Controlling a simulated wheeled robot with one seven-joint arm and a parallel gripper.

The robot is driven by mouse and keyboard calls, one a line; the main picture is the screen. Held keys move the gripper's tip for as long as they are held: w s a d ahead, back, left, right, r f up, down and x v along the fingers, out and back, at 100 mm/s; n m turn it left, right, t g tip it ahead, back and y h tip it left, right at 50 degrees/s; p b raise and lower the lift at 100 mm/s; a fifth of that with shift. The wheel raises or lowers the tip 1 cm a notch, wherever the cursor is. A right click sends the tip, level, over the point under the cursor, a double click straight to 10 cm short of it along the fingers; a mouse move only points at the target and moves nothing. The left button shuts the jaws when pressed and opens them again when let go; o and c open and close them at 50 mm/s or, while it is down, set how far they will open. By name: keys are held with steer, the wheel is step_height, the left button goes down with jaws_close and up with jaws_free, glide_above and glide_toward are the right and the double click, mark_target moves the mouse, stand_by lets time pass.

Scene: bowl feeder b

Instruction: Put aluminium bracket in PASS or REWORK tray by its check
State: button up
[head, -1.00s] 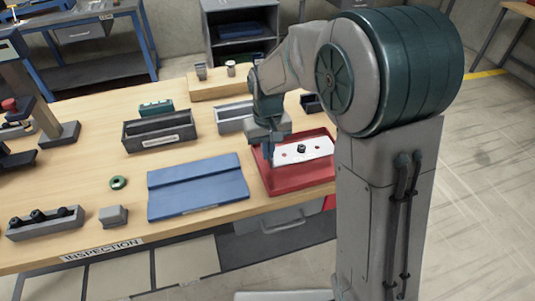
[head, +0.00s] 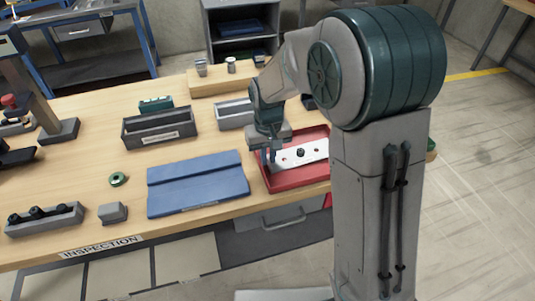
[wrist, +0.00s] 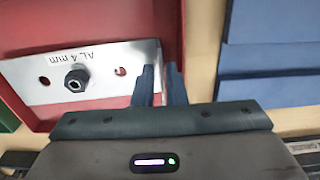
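The aluminium bracket (head: 316,150) is a pale plate with holes and a dark nut in its middle. It is in the red tray (head: 297,181), low over or on its floor; I cannot tell if it touches. In the wrist view the bracket (wrist: 103,82) reads "AL 4 mm", upside down. My gripper (head: 268,157) is at the bracket's left end. In the wrist view my gripper's fingers (wrist: 159,84) are close together, one on each side of the bracket's right end, at the tray wall. A green tray edge (wrist: 7,121) shows at the far left.
A blue stepped mat (head: 198,185) lies left of the red tray. Grey bins (head: 160,135) and a wooden block (head: 222,82) stand behind. A green ring (head: 118,179), a grey block (head: 112,213) and a grey holder (head: 45,220) are further left.

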steer(key=shift+r+p, duration=0.4)
steer(key=shift+r, duration=0.15)
step_height(320, 180, up, 12)
steer(key=s+d+m+t, duration=0.1)
steer(key=s+d, duration=0.6)
steer(key=s, duration=0.2)
steer(key=s+d+f+m+t, duration=0.1)
steer(key=s+d+m+t, duration=0.1)
steer(key=s+d, duration=0.4)
steer(key=shift+s+d+f, duration=0.2)
steer(key=shift+s+d, duration=0.15)
steer(key=shift+s, duration=1.6)
